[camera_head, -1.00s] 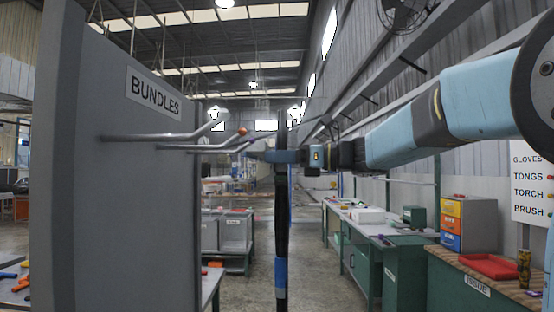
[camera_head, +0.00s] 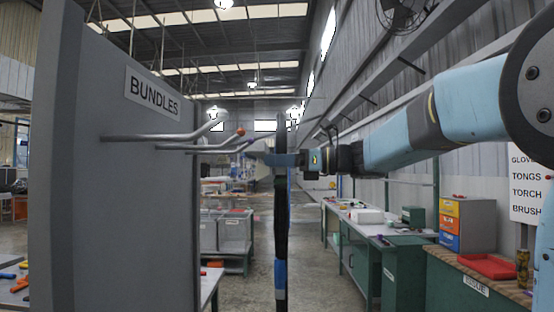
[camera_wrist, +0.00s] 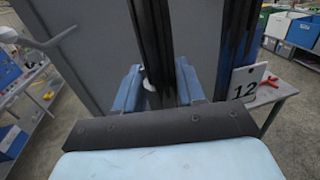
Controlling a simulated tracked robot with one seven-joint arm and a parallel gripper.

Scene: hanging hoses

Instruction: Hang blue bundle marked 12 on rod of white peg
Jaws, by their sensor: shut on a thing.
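The blue bundle (camera_head: 281,215) is a long dark hanging loop with a blue band low down, seen nearly edge-on in the head view. In the wrist view its dark strands (camera_wrist: 152,40) run between the blue fingers, and a tag marked 12 (camera_wrist: 243,85) hangs at the right. My gripper (camera_wrist: 158,88) is shut on it; in the head view my gripper (camera_head: 284,158) holds it upright, right of the rods. The white peg (camera_head: 165,136) is a metal rod with an upturned, pale tip, on the grey panel. The bundle appears apart from this rod.
The grey BUNDLES panel (camera_head: 110,200) stands at the left. Two further rods, one with an orange tip (camera_head: 240,131), lie just beyond the white peg. A green workbench (camera_head: 390,265) lines the right side. The aisle floor between is open.

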